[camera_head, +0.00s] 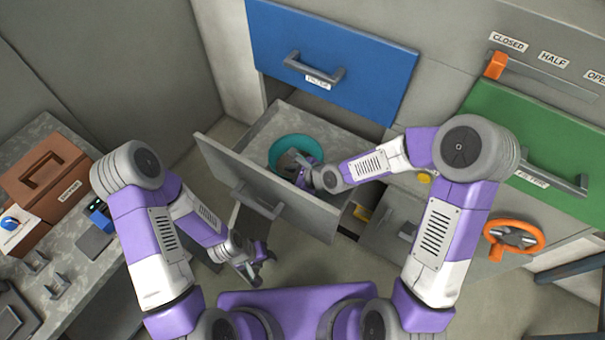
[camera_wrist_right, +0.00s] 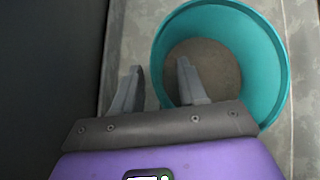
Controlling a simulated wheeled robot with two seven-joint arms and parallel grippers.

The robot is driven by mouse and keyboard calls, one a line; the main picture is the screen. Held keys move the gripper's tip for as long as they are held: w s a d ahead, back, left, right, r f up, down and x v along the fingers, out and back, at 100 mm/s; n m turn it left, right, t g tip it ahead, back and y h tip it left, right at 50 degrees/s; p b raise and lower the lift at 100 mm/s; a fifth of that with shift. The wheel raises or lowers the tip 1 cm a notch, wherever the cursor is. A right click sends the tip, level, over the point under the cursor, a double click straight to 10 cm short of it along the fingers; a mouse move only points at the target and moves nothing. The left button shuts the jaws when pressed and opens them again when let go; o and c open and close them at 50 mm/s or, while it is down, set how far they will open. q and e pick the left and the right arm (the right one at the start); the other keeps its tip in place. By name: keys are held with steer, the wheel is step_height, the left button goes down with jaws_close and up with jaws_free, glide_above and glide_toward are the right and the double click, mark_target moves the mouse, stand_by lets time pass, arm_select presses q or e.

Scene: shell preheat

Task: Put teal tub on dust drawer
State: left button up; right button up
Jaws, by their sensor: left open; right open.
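In the right wrist view the tub (camera_wrist_right: 277,75) is round, open at the top, with a greyish-brown inside. My right gripper (camera_head: 298,160) is at the tub's near rim. Its fingers (camera_wrist_right: 158,82) are open: one shows over the tub's inside and the other outside it, with the tub's left wall between them. Whether they touch the wall I cannot tell. My left gripper (camera_head: 262,262) is open and empty, low in front of the drawer.
A blue drawer front (camera_head: 330,60) is above the open drawer, and a green one (camera_head: 540,140) is to the right. An orange wheel (camera_head: 514,236) and an orange slider (camera_head: 496,64) are on the cabinet. A bench with a brown box (camera_head: 45,172) stands at left.

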steer(key=p+v, duration=0.4)
steer(key=v, duration=0.6)
steer(key=shift+r, duration=0.2)
